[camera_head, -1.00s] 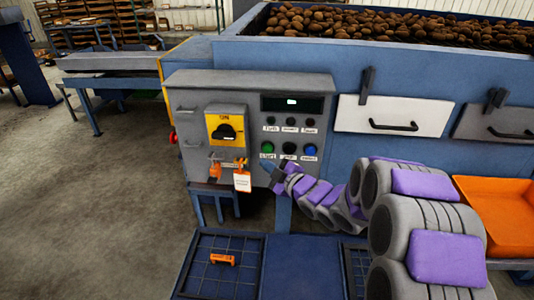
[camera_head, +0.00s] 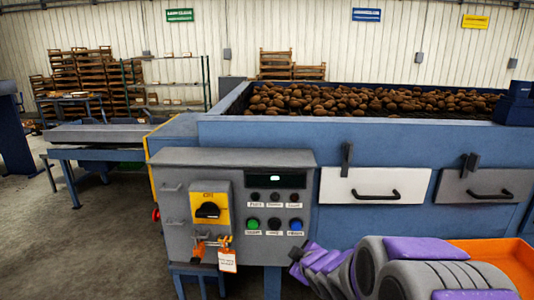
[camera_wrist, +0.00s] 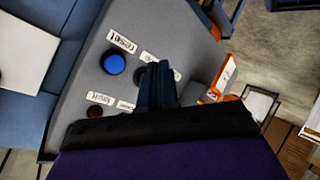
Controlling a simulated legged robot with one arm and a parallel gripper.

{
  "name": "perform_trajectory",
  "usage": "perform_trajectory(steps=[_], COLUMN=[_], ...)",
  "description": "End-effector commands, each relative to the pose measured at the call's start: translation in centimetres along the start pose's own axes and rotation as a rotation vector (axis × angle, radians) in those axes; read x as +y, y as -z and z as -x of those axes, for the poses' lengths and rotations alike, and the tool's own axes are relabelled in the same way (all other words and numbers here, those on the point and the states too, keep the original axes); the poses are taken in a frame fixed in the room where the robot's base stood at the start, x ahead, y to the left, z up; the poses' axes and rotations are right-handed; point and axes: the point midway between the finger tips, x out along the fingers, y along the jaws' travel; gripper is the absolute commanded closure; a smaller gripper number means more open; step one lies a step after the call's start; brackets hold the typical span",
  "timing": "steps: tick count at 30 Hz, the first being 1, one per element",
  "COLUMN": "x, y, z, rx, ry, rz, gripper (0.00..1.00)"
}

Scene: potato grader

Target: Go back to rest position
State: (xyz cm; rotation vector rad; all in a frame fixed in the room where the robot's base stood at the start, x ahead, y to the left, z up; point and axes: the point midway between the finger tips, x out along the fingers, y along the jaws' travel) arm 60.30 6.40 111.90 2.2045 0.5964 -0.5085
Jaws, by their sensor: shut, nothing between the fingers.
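My gripper (camera_head: 294,256) is at the lower middle of the head view, just below the grey control panel's (camera_head: 272,158) row of buttons. In the wrist view my gripper (camera_wrist: 158,84) has its dark fingers together, with nothing between them. The fingers hide part of the panel behind them. The blue button (camera_wrist: 114,62), labelled reset, shows beside the fingers, apart from them. It also shows in the head view (camera_head: 296,224). My grey and purple arm reaches in from the lower right.
The panel carries a yellow rotary switch (camera_head: 208,208), a green button (camera_head: 253,224) and a hanging white tag (camera_head: 228,261). Potatoes (camera_head: 370,101) fill the blue grader behind. An orange tray (camera_head: 500,258) stands at right. Open floor (camera_head: 85,245) lies at left.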

Motion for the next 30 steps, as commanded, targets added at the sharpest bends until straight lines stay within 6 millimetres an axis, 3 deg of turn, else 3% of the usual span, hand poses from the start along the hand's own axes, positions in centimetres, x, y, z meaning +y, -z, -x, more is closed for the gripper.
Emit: perform_trajectory(steps=[3, 8, 15, 21, 24, 30], x=[-0.1, -2.2, -8.6, -15.5, -18.1, -20.5], y=[-3.3, -7.7, -11.7, -12.5, -12.3, -11.8], z=[4.2, 10.6, 21.7, 30.6, 33.8, 36.5], rx=[-0.189, -0.439, -0.776, -1.018, -1.1, -1.173], ry=[0.007, 0.038, 0.116, 0.223, 0.272, 0.318], rz=[-0.12, -0.308, -0.608, -0.827, -0.897, -0.955], gripper=[1.0, 1.0, 1.0, 1.0, 1.0, 1.0])
